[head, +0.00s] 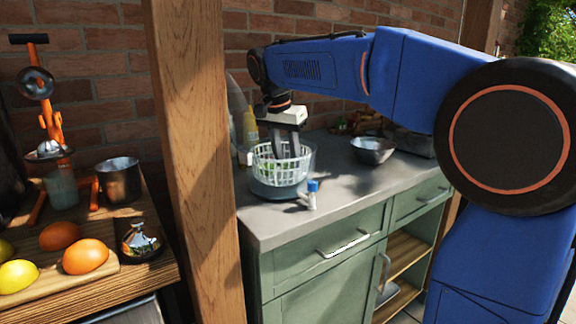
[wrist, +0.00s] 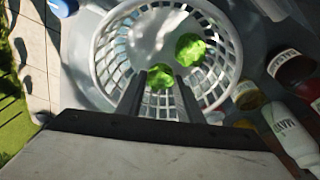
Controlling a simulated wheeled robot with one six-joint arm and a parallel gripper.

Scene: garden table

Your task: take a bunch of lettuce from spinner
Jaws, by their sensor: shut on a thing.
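The salad spinner stands on the grey counter, a white slotted basket (head: 298,170) inside a translucent bowl (head: 268,191). In the wrist view the basket (wrist: 230,60) is seen from above with two bunches of green lettuce. One bunch (wrist: 160,74) is at my gripper's fingertips (wrist: 160,84), partly between them. The other bunch (wrist: 190,49) lies apart, up and to the right. My gripper (head: 277,160) reaches down into the basket and is shut on the nearer bunch. In the head view the lettuce is mostly hidden by the basket wall and fingers.
A small blue-capped shaker (head: 312,194) stands near the counter's front edge. A metal bowl (head: 373,150) is to the right. Bottles, one a yellow one (head: 250,128), stand behind the spinner; a white bottle (wrist: 290,128) shows close by. A wooden post (head: 196,160) rises on the left.

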